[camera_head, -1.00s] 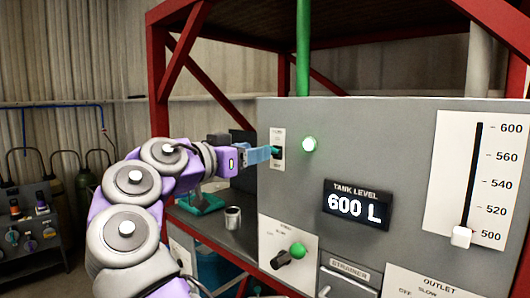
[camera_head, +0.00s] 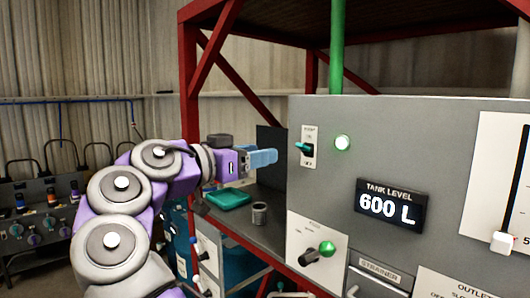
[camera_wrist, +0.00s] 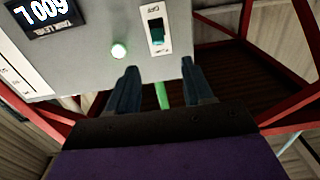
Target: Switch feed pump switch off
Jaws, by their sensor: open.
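The feed pump switch (camera_head: 308,148) is a small white plate with a teal lever on the grey panel; it also shows upside down in the wrist view (camera_wrist: 157,29). The lever's teal tip appears toward the plate end away from the lettering that seems to read OFF. A lamp (camera_head: 342,143) beside it glows pale green. My gripper (camera_head: 272,157) is left of the switch in the head view, apart from it. In the wrist view its two fingers (camera_wrist: 160,78) are spread with nothing between them, and the switch lies beyond their tips.
The panel carries a tank level display (camera_head: 391,207) reading 600 L, a slider knob (camera_head: 502,242) and a black selector knob (camera_head: 309,257) by a green lamp. A grey cup (camera_head: 259,213) and teal tray (camera_head: 229,199) stand on the bench. Red frame posts (camera_head: 188,105) rise behind.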

